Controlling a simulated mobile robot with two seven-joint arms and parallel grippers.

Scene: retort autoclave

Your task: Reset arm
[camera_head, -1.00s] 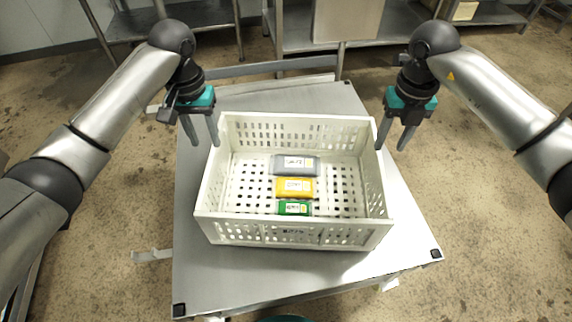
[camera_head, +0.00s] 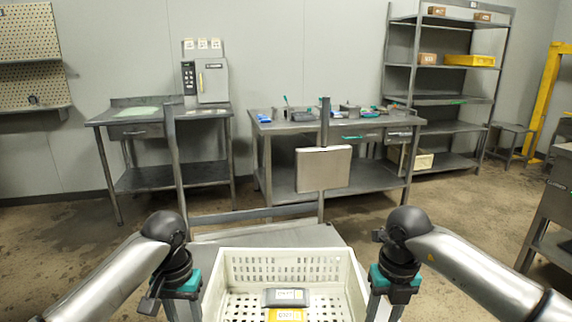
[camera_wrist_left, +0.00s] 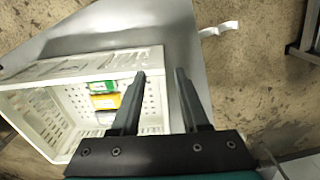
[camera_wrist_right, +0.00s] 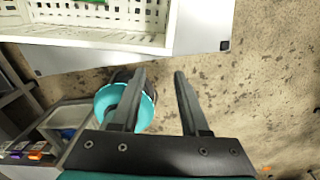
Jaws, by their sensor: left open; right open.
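My left gripper (camera_wrist_left: 160,95) is open and empty. In the head view it (camera_head: 182,308) hangs at the left side of the white crate, its fingertips cut off by the lower edge. My right gripper (camera_wrist_right: 160,95) is open and empty, and in the head view it (camera_head: 385,308) hangs at the crate's right side. The white perforated crate (camera_head: 283,255) stands on a steel cart (camera_head: 290,236). In it lie a grey pack (camera_head: 286,297) and a yellow pack (camera_head: 287,315). A green pack (camera_wrist_left: 102,86) shows in the left wrist view.
A steel workbench (camera_head: 345,128) with small items stands ahead, with a side table bearing a small oven-like unit (camera_head: 208,80) to its left. A shelf rack (camera_head: 450,70) with a yellow tray (camera_head: 470,60) is at the right. A turquoise round thing (camera_wrist_right: 125,105) is on the floor side.

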